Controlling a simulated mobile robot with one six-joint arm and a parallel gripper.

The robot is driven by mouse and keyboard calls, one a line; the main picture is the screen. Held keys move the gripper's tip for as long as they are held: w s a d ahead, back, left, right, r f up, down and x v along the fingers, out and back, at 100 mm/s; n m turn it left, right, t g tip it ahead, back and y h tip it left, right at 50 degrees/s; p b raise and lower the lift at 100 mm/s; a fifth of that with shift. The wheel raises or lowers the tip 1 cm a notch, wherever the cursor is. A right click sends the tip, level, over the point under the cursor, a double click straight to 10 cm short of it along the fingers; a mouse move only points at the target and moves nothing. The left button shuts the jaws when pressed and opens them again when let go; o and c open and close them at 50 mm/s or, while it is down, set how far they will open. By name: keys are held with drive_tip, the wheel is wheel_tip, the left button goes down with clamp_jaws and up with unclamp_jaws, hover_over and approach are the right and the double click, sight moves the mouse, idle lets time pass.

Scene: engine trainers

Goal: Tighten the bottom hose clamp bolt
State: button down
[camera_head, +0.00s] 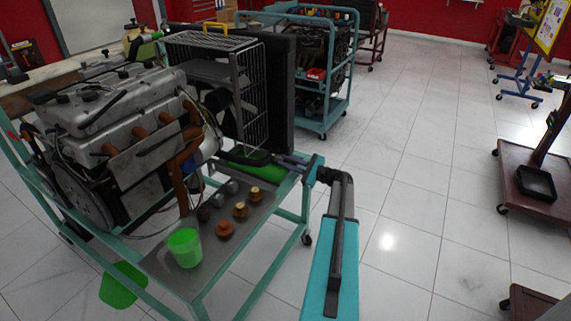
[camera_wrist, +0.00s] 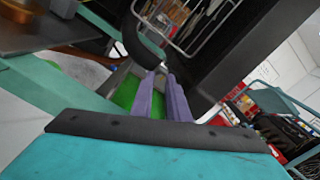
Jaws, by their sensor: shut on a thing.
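My gripper (camera_head: 277,157) reaches in from the right, low beside the radiator, above the far end of the trolley shelf. In the wrist view its two purple fingers (camera_wrist: 161,76) are close together, with their tips at the lower end of a curved black hose (camera_wrist: 146,42). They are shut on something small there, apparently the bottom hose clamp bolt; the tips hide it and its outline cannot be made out. The engine (camera_head: 110,110) stands on a teal trolley (camera_head: 292,216), left of the black radiator (camera_head: 280,85).
A wire guard (camera_head: 250,105) stands between engine and radiator, close to the fingers. A green cup (camera_head: 185,248) and several brown and grey caps (camera_head: 240,209) stand on the trolley shelf. Another teal trolley (camera_head: 324,123) is behind.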

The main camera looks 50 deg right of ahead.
drive_tip(key=shift+a+f, duration=0.1)
drive_tip(key=shift+f, duration=0.05)
drive_tip(key=c, duration=1.7)
unclamp_jaws()
drive_tip(key=v, duration=1.4)
